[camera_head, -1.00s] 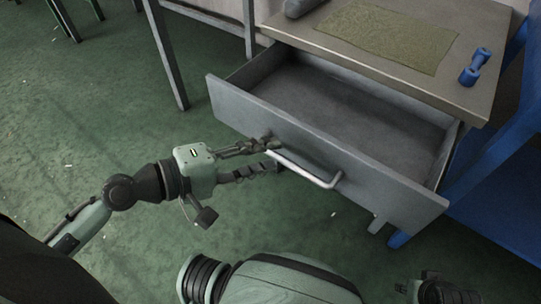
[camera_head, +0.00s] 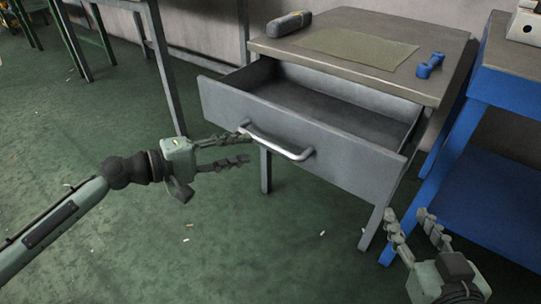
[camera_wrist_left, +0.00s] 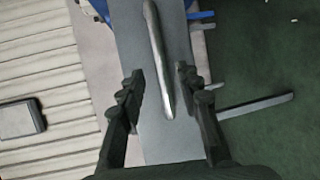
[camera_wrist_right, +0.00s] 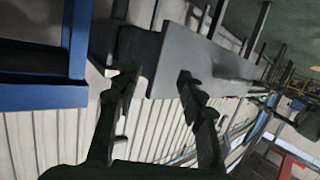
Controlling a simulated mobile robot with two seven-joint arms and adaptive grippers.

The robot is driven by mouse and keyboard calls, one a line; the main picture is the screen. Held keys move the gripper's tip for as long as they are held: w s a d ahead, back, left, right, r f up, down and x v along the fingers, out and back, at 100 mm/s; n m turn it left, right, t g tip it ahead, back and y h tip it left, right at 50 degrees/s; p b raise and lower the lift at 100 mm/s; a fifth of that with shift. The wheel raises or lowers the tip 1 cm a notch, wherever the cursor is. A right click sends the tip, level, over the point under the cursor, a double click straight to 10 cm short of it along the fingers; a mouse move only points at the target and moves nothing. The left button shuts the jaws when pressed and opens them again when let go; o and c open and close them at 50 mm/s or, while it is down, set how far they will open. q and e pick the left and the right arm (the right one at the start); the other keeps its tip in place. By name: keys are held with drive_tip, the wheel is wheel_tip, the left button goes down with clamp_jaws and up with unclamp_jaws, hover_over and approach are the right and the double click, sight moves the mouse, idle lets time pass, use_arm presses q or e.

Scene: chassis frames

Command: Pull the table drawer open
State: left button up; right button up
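The grey table (camera_head: 450,62) has its drawer (camera_head: 330,135) pulled out, with the empty inside showing. A silver bar handle (camera_head: 278,146) runs across the drawer front, and it also shows in the left wrist view (camera_wrist_left: 160,70).
A green mat (camera_head: 355,47), a blue dumbbell-shaped object (camera_head: 430,66) and a dark grey case (camera_head: 289,24) lie on the tabletop. A blue bench (camera_head: 478,95) stands close on the right.

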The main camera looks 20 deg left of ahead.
sight(264, 144)
use_arm(q)
drive_tip(key=p+x, duration=0.1)
drive_tip(key=x, duration=0.5)
drive_tip(key=shift+w+r, duration=0.1)
drive_tip(key=shift+w, duration=0.1)
drive_tip(key=shift+w+d+f, duration=0.25)
drive_tip(key=shift+w+d, duration=0.1)
drive_tip(key=shift+d, duration=0.15)
use_arm(e)
drive_tip(key=shift+s+d+f+g+h, duration=0.3)
drive_tip(key=shift+d+f, duration=0.2)
drive_tip(key=shift+f, duration=0.2)
drive_tip(key=shift+s+d+f+g+h, duration=0.15)
drive_tip(key=shift+d+f+g, duration=0.3)
drive_tip(key=shift+f, duration=0.25)
drive_tip(key=shift+s+d+f+g+h, duration=0.15)
drive_tip(key=shift+d+f+g+h, duration=0.15)
drive_tip(key=shift+d+f, duration=0.3)
drive_tip(key=shift+a+f, duration=0.1)
use_arm(q)
clamp_jaws()
